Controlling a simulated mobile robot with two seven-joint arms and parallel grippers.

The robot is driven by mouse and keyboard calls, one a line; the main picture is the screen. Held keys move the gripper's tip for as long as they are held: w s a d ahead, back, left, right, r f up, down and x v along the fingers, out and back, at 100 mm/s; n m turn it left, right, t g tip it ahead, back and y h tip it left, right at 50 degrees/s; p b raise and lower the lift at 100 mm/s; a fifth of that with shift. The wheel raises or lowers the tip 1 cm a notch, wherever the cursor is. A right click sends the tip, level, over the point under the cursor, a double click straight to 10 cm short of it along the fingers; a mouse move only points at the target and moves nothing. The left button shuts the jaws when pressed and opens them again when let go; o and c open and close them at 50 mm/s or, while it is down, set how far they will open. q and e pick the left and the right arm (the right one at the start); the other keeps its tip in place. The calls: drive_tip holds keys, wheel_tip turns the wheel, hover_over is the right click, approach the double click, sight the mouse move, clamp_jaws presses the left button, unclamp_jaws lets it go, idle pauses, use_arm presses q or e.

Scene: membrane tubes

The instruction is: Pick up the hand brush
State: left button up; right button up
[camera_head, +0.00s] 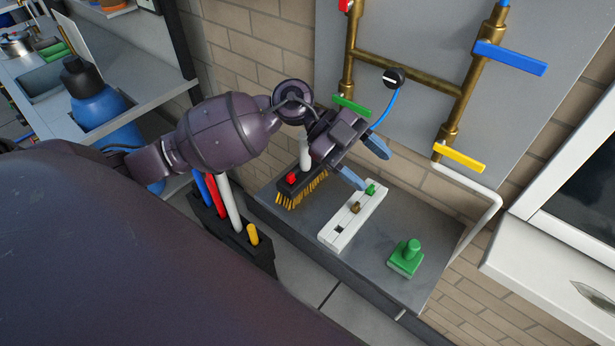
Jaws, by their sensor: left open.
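The hand brush (300,188) is on the grey bench top (384,258) near its left end. It has a dark body, yellow-orange bristles, a red knob and a white upright part. My left gripper (364,163) is above the bench, just right of the brush. Its two blue-tipped fingers are apart with nothing seen between them. The gripper's body partly hides the brush's right end. I cannot tell whether the gripper touches the brush. My right gripper is not in view.
A white block (352,217) with green and brown pegs lies right of the brush. A green knobbed block (406,258) stands farther right. A dark holder (237,240) with coloured rods is at the bench's left. Brass pipes (408,69) with valve handles are behind.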

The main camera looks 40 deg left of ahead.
use_arm(q)
drive_tip(key=w+a+f+n+y+b, duration=0.15)
drive_tip(key=w+a+y, duration=0.25)
drive_tip(key=a+y, duration=0.4)
wheel_tip(320, 180, up, 3)
drive_tip(key=n+y, duration=0.4)
drive_tip(key=y, duration=0.1)
hover_over(306, 145)
drive_tip(key=w+a, duration=0.1)
drive_tip(key=w, duration=0.1)
drive_tip(key=shift+s, duration=0.1)
wheel_tip(306, 145, down, 5)
drive_tip(key=shift+a, duration=0.1)
drive_tip(key=shift+f, duration=0.4)
drive_tip(key=f, duration=0.2)
drive_tip(key=f+b, duration=0.1)
drive_tip(key=f, duration=0.1)
drive_tip(key=shift+s, duration=0.35)
drive_tip(key=shift+f, duration=0.45)
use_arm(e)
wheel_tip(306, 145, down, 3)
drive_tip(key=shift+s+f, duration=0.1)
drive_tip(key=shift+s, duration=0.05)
use_arm(q)
drive_tip(key=shift+r, duration=0.1)
